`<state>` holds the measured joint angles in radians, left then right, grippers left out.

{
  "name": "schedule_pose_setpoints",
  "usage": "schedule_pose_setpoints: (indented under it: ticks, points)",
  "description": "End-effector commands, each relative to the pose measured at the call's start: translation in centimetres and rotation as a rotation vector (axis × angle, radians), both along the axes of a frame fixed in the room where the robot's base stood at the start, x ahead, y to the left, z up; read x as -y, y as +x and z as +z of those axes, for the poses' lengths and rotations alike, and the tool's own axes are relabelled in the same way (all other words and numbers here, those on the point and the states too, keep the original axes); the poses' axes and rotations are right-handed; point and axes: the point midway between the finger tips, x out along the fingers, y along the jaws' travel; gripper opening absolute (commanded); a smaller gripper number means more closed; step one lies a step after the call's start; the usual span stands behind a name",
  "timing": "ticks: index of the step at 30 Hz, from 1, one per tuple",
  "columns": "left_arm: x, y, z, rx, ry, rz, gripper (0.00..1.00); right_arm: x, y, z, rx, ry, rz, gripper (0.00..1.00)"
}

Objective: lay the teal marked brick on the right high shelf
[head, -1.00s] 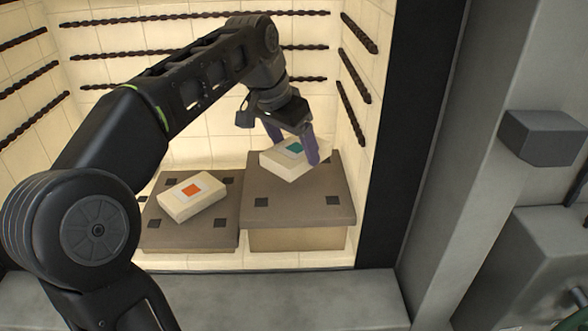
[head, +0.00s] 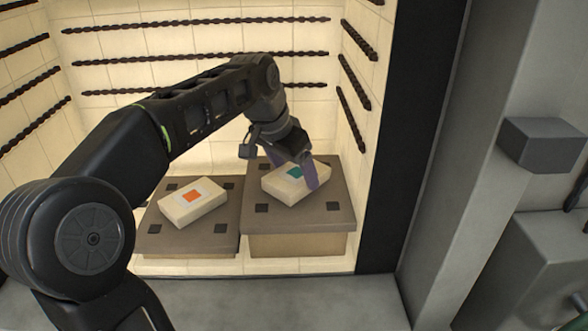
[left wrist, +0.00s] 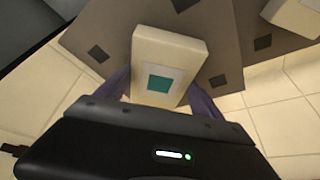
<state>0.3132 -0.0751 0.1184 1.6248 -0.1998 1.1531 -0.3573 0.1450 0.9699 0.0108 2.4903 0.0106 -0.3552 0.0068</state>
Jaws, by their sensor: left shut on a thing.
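The teal marked brick (head: 291,185) is a cream block with a teal square on top. My left gripper (head: 297,177) is shut on it, with purple fingers on either side. The brick is low over the right high shelf (head: 300,223), a grey-brown slab with dark square patches; I cannot tell for certain whether its underside touches. In the left wrist view the brick (left wrist: 167,55) lies between the fingers, with the shelf (left wrist: 210,35) behind it. My right gripper is not in view.
A cream brick with an orange mark (head: 194,204) lies on the lower left shelf (head: 170,238). Tiled kiln walls with dark twisted heating coils (head: 200,53) surround the shelves. A dark door frame edge (head: 405,140) stands close on the right. Free shelf surface shows around the teal brick.

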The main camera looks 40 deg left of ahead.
Motion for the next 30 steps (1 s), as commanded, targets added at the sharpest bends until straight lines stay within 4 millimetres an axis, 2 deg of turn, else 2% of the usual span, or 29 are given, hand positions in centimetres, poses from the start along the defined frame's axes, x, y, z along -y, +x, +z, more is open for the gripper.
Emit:
schedule_pose_setpoints:
  ticks: [2, 3, 9, 11, 23, 26, 30]
  points:
    - [0.0, 0.0, -0.3, 0.001, 0.0, 0.0, 0.2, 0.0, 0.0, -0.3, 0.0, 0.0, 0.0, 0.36]
    - [0.0, 0.0, -0.4, 0.0, 0.0, 0.0, 0.78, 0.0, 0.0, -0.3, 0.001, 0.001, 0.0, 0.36]
    - [0.0, 0.0, -0.3, 0.0, 0.0, 0.0, 0.94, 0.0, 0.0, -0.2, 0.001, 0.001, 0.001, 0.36]
    - [0.0, 0.0, -0.2, 0.0, 0.0, 0.0, 0.99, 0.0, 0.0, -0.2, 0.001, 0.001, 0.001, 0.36]
    - [0.0, -0.1, 0.5, 0.002, 0.001, 0.0, 0.99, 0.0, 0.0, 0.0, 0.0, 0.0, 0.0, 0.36]
    - [-0.1, -0.5, 1.5, 0.003, 0.001, -0.001, 0.99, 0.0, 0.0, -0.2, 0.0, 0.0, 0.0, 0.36]
    - [-0.3, -1.5, 3.9, 0.005, 0.001, 0.001, 0.99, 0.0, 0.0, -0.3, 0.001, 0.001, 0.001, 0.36]
